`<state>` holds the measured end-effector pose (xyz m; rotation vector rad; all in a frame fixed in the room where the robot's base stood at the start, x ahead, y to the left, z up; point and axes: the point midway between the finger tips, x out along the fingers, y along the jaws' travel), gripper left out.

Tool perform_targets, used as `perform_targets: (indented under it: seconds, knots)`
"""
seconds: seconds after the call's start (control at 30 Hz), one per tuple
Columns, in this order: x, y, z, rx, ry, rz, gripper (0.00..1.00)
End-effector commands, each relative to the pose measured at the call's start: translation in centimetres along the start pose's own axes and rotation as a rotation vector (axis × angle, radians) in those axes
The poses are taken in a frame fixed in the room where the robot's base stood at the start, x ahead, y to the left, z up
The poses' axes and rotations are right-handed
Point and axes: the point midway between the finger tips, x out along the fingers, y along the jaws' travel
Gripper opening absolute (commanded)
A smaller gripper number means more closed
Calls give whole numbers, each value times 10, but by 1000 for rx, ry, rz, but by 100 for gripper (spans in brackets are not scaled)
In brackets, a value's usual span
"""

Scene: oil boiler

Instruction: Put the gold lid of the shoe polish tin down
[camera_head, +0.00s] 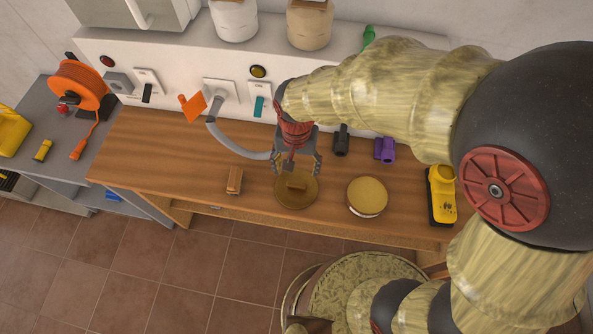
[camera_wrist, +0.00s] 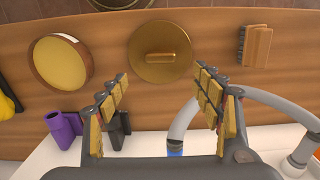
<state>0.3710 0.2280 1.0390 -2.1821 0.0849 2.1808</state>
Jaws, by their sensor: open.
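The gold lid (camera_head: 285,200) is a round disc with a bar-shaped handle across its middle. It lies flat on the wooden table, handle up; it also shows in the wrist view (camera_wrist: 147,70). My gripper (camera_head: 297,170) is open and empty, directly above the lid in the head view. In the wrist view its two fingers are spread, with the lid beyond and between them, apart from it. The shoe polish tin (camera_head: 367,197) stands on the table to the right of the lid. In the wrist view the tin (camera_wrist: 62,62) shows a gold round face inside a brown rim.
A wooden-backed brush (camera_head: 234,180) lies left of the lid. A black object (camera_head: 341,140), a purple object (camera_head: 385,149) and a yellow device (camera_head: 441,194) are also on the table (camera_head: 150,160). A grey curved hose (camera_head: 232,145) runs close left of my gripper. A white boiler panel stands behind.

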Motion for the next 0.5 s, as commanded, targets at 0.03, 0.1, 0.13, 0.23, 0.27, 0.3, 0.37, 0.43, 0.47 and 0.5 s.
perform_targets:
  seconds: [0.03, 0.1, 0.13, 0.23, 0.27, 0.3, 0.37, 0.43, 0.47, 0.5]
  knots:
    - [-5, 0, 0, 0, 1, 0, 66]
    - [-10, 0, 0, 0, 0, 0, 66]
    - [-11, 0, 0, 0, 0, 0, 66]
    - [-12, 0, 0, 0, 0, 0, 66]
    - [-12, 0, 0, 0, 0, 0, 66]
    - [-12, 0, 0, 0, 0, 0, 66]
    - [-14, 1, 0, 0, 2, -2, 66]
    - [-22, 7, -3, 0, 14, -10, 66]
    - [-28, 12, -5, 0, 22, -16, 66]
    - [-39, 20, -8, 0, 37, -26, 66]
